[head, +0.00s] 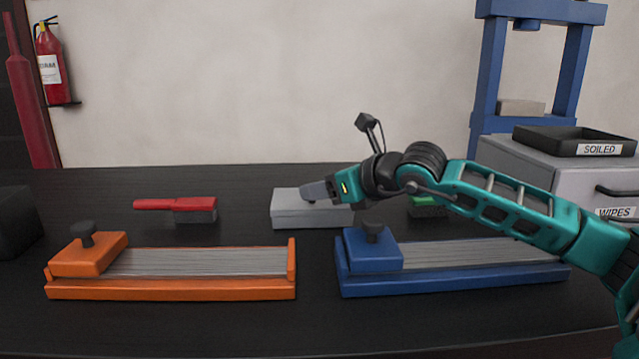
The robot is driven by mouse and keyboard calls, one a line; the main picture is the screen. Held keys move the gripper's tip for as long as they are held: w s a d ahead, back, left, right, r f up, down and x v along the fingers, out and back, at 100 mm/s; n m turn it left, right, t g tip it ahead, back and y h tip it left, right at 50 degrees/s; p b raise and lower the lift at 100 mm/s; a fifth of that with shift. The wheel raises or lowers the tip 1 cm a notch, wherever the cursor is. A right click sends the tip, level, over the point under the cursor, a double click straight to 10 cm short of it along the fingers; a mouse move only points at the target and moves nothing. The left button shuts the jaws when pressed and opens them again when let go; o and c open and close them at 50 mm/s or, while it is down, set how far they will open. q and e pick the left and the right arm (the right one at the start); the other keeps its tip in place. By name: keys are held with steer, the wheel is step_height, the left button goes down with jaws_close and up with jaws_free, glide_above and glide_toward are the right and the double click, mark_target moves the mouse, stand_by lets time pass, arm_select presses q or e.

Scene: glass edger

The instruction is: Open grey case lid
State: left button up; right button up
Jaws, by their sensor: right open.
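The grey case (311,218) sits on the dark table, behind and between the orange and blue fixtures. Its lid (290,198) looks closed and lies flat on the body. My right gripper (308,191) reaches in from the right, with its fingertips at the top of the lid, toward the right half. It is open; I cannot tell whether it touches the lid. The gripper and wrist hide part of the lid's right side. My left gripper is not in view.
A red-handled brush (195,212) lies left of the case. An orange fixture (190,292) and a blue fixture (450,281) stand in front. A green-topped item (428,209) is partly behind my right arm. A grey WIPES box (540,172) with a black SOILED tray (570,142) stands right.

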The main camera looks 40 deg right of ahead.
steer(key=shift+w+a+f, duration=0.15)
steer(key=shift+w, duration=0.25)
steer(key=shift+c, duration=0.3)
jaws_close()
